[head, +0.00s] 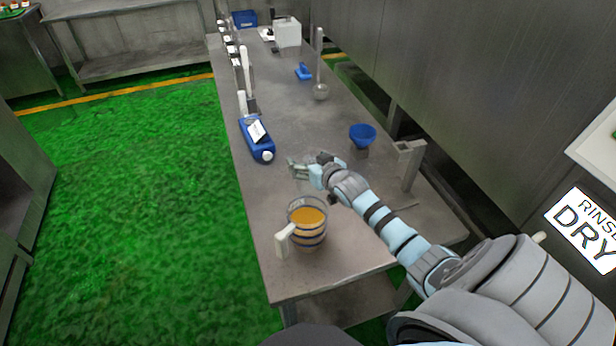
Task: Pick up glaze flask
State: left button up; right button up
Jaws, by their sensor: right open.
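A blue flask (250,135) with a white label and a white cap lies or leans on the left edge of the metal table in the head view; I take it as the glaze flask. Its cap points toward me. My right gripper (297,169) is open and empty, just to the right of the cap and a little nearer to me, apart from the flask. My left gripper is not in view.
A clear jug (307,226) with amber liquid and a pale handle stands at the table's near end. A blue funnel (362,134) and a grey stand (411,164) are on the right. A ladle (320,91) and blue tool (303,72) are farther back. The table's middle is clear.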

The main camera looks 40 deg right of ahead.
jog(key=shift+s+r, duration=0.1)
jog(key=shift+s, duration=0.05)
jog(key=c, duration=0.5)
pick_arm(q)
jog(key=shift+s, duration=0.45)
pick_arm(e)
grip_shut()
